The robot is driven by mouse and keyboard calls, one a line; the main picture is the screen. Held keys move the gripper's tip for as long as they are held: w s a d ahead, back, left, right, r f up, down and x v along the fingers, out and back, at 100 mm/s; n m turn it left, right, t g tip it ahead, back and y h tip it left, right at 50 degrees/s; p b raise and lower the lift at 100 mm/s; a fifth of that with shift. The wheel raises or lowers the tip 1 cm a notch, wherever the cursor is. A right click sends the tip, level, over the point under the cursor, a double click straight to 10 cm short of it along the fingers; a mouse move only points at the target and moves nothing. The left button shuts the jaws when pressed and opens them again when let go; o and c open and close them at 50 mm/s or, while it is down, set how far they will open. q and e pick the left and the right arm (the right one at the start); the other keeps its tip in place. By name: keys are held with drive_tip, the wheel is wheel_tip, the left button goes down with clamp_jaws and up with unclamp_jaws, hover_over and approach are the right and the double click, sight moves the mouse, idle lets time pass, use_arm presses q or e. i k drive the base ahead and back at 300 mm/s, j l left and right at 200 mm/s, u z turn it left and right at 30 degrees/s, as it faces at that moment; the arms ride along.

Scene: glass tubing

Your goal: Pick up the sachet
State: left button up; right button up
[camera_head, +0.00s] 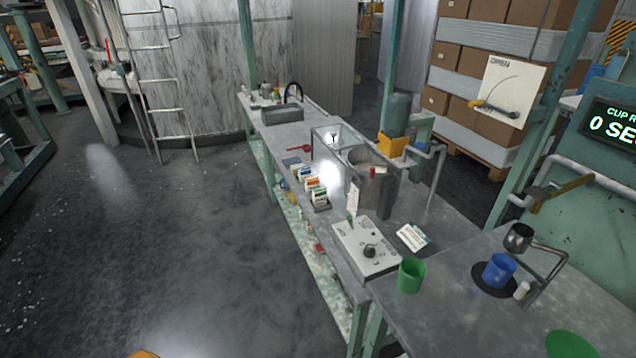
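Several small upright sachets (312,185), with white, orange and green faces, stand in a row in a dark holder (321,206) on the long grey bench. A flat white packet or card (412,237) with a teal edge lies on the bench right of the grey control box; its print is too small to read. Neither of my grippers shows. A sliver of yellow at the bottom edge is too little to identify.
Near the sachets are a metal cylinder (375,186), a clear box (335,136) and a red scoop-like thing (299,149). The control box (366,248), a green cup (411,275) and a blue cup (499,270) stand nearer. The floor (170,260) left of the bench is clear.

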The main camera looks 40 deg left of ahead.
sight(319, 193)
drive_tip(key=i+j, duration=0.15)
drive_tip(key=j, duration=0.2)
drive_tip(key=i+j+z, duration=0.1)
drive_tip(key=j, duration=0.3)
drive_tip(key=i+j, duration=0.15)
drive_tip(key=j, duration=0.25)
drive_tip(key=i+j, duration=0.15)
drive_tip(key=j, duration=0.2)
drive_tip(key=i+j+z, duration=0.1)
drive_tip(key=j, duration=0.3)
drive_tip(key=i+j, duration=0.1)
drive_tip(key=j, duration=0.3)
drive_tip(key=z, duration=0.05)
